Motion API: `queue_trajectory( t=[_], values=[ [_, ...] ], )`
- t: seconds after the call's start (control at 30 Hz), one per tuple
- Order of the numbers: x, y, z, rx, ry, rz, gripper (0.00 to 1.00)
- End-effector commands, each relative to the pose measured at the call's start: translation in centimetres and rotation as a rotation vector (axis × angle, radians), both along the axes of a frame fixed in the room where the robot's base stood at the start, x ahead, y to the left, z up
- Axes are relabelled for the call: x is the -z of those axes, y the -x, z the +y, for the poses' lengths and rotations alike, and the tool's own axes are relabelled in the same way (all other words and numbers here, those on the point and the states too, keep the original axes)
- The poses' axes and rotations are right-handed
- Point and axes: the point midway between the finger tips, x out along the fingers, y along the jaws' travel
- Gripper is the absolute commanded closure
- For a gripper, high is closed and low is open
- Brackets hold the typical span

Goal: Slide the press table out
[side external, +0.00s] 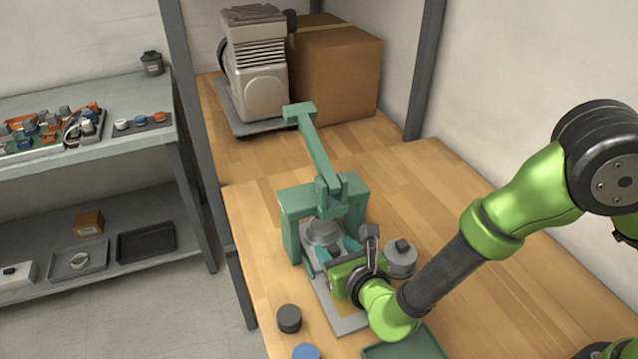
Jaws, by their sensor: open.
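The green press (325,195) stands on the wooden table, with its long lever arm (312,143) tilted up and to the back left. A grey round part (322,231) sits under the press frame. The grey press table (347,325) extends from the press toward the front, and my arm covers much of it. My gripper (345,266) is at the front of the press, low over the press table. It is open. Its fingertips are partly hidden, and I cannot tell whether they touch anything.
A grey lidded pot (400,258) stands close right of my gripper. A dark round cap (289,318), a blue cap (306,352) and a green tray (405,345) are at the front. A compressor (257,70) and cardboard box (335,70) stand behind. The wooden table's right side (420,190) is clear.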

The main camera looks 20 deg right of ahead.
Motion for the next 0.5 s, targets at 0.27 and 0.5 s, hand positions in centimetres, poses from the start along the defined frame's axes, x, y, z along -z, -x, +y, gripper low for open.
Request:
queue_trajectory(
  t=[0.27, 0.5],
  values=[
    [-0.02, 0.04, 0.01, 0.000, 0.000, 0.000, 0.80],
    [-0.02, 0.06, 0.02, -0.001, 0.000, 0.000, 1.00]
  ],
)
